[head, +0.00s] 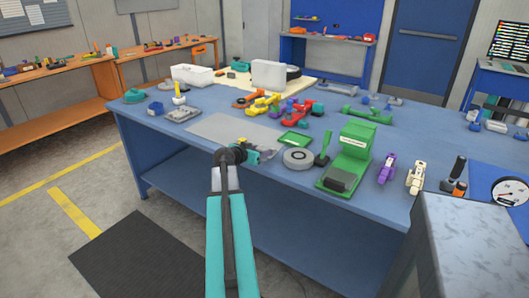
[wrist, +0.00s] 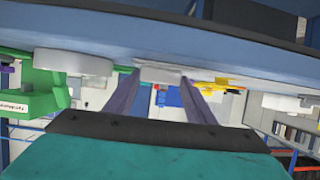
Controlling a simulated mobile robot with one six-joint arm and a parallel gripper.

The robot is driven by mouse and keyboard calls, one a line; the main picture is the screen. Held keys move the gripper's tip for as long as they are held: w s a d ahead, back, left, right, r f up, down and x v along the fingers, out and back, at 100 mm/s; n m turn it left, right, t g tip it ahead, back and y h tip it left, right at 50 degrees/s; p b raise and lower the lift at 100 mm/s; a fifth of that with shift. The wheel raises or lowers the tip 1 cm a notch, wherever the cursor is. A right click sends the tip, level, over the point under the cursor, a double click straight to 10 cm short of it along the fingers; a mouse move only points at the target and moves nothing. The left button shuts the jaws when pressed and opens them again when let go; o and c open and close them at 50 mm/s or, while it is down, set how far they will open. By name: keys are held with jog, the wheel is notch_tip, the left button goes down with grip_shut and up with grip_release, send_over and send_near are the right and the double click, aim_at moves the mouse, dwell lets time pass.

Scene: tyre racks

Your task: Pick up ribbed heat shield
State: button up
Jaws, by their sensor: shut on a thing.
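My gripper (head: 262,151) reaches over the front part of the blue table, beside the grey mat. In the wrist view its two dark fingers (wrist: 162,88) are shut on a small light grey piece (wrist: 161,74), which I take to be the ribbed heat shield. Only its near edge shows between the fingertips, and its ribs cannot be made out. In the head view the gripper hides most of it. I cannot tell whether it touches the tabletop.
A round grey disc (head: 298,158) and a green machine (head: 348,160) stand close to the right of my gripper. A green tray (head: 295,139) lies just beyond. The grey mat (head: 215,128) to the left is bare. Red and yellow parts (head: 262,104) lie further back.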

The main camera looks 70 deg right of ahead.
jog(key=shift+r, duration=0.1)
jog(key=shift+r+b, duration=0.35)
jog(key=shift+r, duration=1.15)
jog(key=shift+a+r, duration=0.15)
jog(key=shift+a, duration=0.1)
jog(key=a+r+b, duration=0.1)
jog(key=a+b, duration=1.4)
jog(key=shift+s+r, duration=0.15)
jog(key=shift+s, duration=0.05)
jog(key=shift+a+r+b, duration=0.1)
jog(key=shift+a+b, duration=0.15)
jog(key=shift+b, duration=0.1)
